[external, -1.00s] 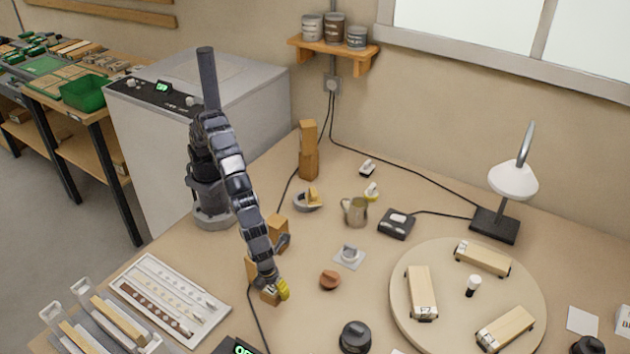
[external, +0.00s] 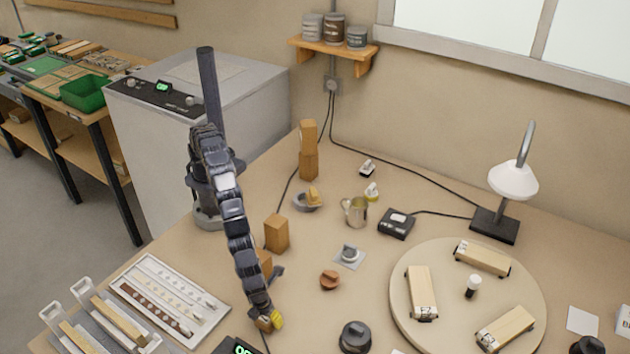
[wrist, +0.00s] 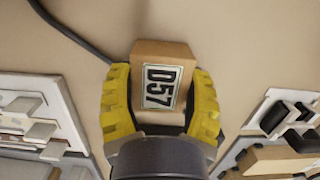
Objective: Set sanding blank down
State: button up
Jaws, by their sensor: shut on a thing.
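The sanding blank, a tan wooden block with a white "D57" label, (wrist: 160,88) sits between the yellow fingers of my gripper in the wrist view. My gripper (wrist: 161,100) is shut on it, one finger on each side. In the external view my gripper (external: 270,321) is low over the front of the bench, right of the white slotted tray. Only a little of the blank shows there, and I cannot tell whether it touches the bench.
A white slotted tray (external: 210,322) lies to the left of my gripper. Wooden blocks (external: 277,234) stand behind it. A dark cable (wrist: 68,30) runs on the bench nearby. A black knob (external: 355,338) and a round board (external: 450,330) are to the right.

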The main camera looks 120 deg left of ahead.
jog(key=shift+f, duration=0.15)
jog(key=o, duration=1.1)
